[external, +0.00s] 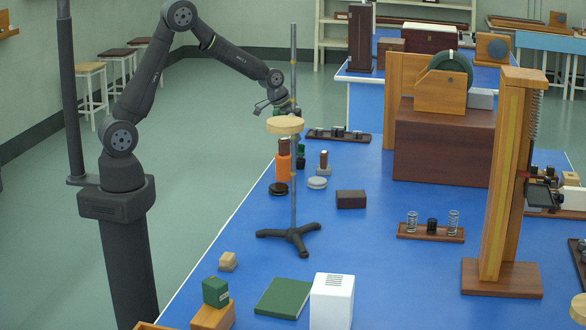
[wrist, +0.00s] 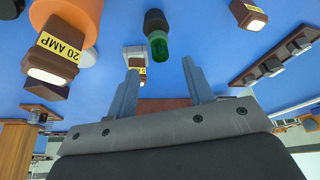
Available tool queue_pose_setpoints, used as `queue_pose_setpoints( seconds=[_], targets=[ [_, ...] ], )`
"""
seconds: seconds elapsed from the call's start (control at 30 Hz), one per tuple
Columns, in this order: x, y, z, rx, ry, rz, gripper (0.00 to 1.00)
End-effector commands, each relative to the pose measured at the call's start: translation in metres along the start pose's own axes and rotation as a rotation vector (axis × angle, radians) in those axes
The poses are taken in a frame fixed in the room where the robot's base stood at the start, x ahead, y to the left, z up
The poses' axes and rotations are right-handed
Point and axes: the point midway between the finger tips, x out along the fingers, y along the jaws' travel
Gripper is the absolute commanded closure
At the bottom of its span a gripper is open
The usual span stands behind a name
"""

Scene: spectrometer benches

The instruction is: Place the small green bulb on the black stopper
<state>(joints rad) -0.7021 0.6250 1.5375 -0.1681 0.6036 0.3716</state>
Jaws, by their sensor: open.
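The small green bulb (wrist: 158,47) shows in the wrist view with its near end toward me. It is lined up with a black stopper (wrist: 155,20) and seems to sit upright on it, touching it. My gripper (wrist: 160,70) is open and empty, and the bulb shows beyond the gap between its fingers. In the external view my gripper (external: 262,105) hangs near the bench's left edge, partly behind a round wooden disc on a stand. There the bulb and stopper are small and partly hidden behind the orange bottle, so their contact is hard to tell.
An orange bottle (external: 283,168) with a brown 20 AMP fuse (wrist: 54,56) on top stands close by. Another fuse (external: 323,158) stands beside it on a pale piece. The tripod stand (external: 293,236) rises in front. A dark rack (external: 338,135) lies behind. Open blue bench lies to the right.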

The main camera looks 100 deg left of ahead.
Motion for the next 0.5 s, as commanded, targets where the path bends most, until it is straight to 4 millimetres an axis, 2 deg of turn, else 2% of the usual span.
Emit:
queue_pose_setpoints(
  seconds=[0.03, 0.2, 0.5],
  targets=[
    [-0.011, 0.0, -0.001, 0.0, 0.003, -0.001, 0.53],
    [-0.033, 0.0, 0.0, 0.0, 0.002, 0.0, 0.53],
    [-0.045, 0.0, 0.001, 0.0, -0.001, 0.001, 0.53]
  ],
)
